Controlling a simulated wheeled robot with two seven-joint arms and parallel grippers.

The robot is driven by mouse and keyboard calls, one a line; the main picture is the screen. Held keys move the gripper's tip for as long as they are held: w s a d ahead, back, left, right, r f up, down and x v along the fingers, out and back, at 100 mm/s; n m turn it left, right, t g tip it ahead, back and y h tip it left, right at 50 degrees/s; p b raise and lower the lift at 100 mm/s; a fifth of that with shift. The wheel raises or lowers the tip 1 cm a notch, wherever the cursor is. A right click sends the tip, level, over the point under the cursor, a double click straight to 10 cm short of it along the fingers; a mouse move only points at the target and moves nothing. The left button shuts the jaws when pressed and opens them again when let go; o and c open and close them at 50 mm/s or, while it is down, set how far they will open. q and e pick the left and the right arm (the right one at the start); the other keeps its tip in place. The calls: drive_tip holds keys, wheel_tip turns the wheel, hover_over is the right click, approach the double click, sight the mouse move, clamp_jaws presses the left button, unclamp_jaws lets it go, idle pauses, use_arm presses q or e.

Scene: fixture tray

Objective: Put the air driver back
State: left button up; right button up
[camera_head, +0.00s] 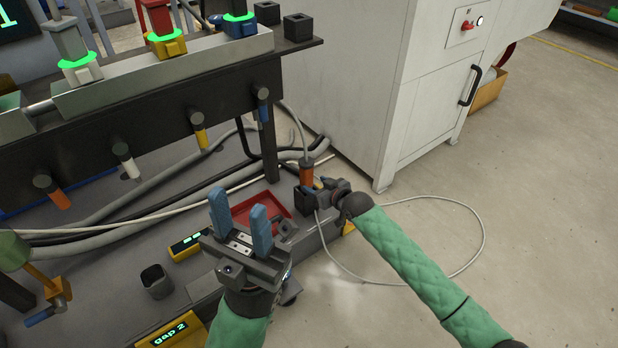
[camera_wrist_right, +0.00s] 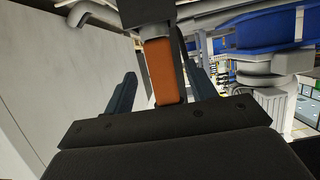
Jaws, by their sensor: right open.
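The air driver (camera_head: 306,172), orange with a dark top and a hose, stands upright at a dark square holder (camera_head: 305,200) on the near right of the bench. My right gripper (camera_head: 313,187) is beside it; in the right wrist view the orange body (camera_wrist_right: 162,70) shows between the two open fingers (camera_wrist_right: 162,92). Whether the driver's lower end is fully inside the holder is hidden by the gripper. My left gripper (camera_head: 240,215) is open and empty, with its blue fingers pointing up over the bench.
A red tray (camera_head: 284,208) lies behind my left gripper. A dark cup (camera_head: 156,281) and a yellow display box (camera_head: 188,246) stand left of it. A fixture rail (camera_head: 160,75) crosses above. A white cabinet (camera_head: 345,80) is behind; a thin hose (camera_head: 482,225) loops over open floor.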

drive_tip(key=shift+p+v, duration=0.45)
drive_tip(key=shift+v, duration=1.55)
